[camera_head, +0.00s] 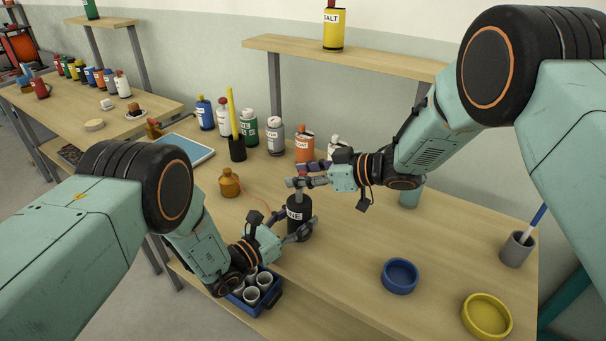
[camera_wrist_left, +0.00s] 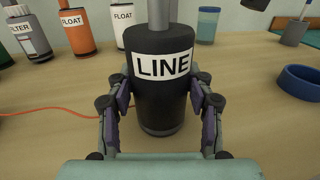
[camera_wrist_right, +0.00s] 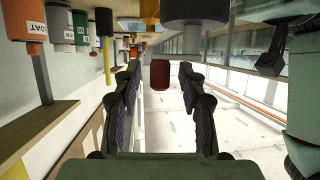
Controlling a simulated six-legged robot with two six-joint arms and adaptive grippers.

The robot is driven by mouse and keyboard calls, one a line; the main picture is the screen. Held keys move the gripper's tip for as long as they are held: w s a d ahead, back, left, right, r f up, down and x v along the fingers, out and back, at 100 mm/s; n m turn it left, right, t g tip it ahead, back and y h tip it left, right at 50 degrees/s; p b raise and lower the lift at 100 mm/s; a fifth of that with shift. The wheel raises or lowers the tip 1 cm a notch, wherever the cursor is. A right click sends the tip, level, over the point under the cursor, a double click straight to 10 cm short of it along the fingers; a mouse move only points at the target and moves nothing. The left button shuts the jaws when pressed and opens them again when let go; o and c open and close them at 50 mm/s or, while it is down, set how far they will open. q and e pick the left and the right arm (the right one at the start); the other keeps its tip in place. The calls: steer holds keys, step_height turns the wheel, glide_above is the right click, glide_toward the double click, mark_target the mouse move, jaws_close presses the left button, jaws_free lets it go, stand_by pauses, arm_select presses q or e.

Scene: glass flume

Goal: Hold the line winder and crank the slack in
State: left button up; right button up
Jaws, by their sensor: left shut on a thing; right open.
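The line winder (camera_head: 298,216) is a black cylinder with a white LINE label, upright on the bench. It also fills the middle of the left wrist view (camera_wrist_left: 160,95). My left gripper (camera_head: 297,232) is shut around its lower body, one finger on each side. My right gripper (camera_head: 306,182) is open above the winder, near its top. In the right wrist view, a dark red knob (camera_wrist_right: 160,75) shows between the spread fingers, apparently untouched. A thin orange line (camera_wrist_left: 40,112) runs off to the left. The crank arm is mostly hidden in the head view.
A brass-coloured weight (camera_head: 229,184) stands left of the winder. Several labelled bottles (camera_head: 249,130) line the back. A blue dish (camera_head: 399,277), a yellow dish (camera_head: 486,316) and a grey cup (camera_head: 516,249) stand to the right. A blue crate (camera_head: 256,297) with cups is at the front.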

steer(key=shift+c, duration=0.4)
jaws_close()
steer(key=shift+t, duration=0.3)
steer(key=shift+s+d+m+t+h, duration=0.15)
steer(key=shift+m+t+h, duration=0.55)
steer(key=shift+m, duration=0.25)
steer(key=shift+s+d+m+t+h, duration=0.15)
steer(key=shift+m+t+h, duration=0.45)
steer(key=shift+m+t, duration=0.3)
steer(key=shift+s+d+m+t+h, duration=0.15)
steer(key=shift+m+t+h, duration=0.35)
steer(key=shift+m+h, duration=0.35)
steer(key=shift+d+m, duration=0.15)
steer(key=shift+m, duration=0.15)
steer(key=shift+o, duration=0.4)
jaws_free()
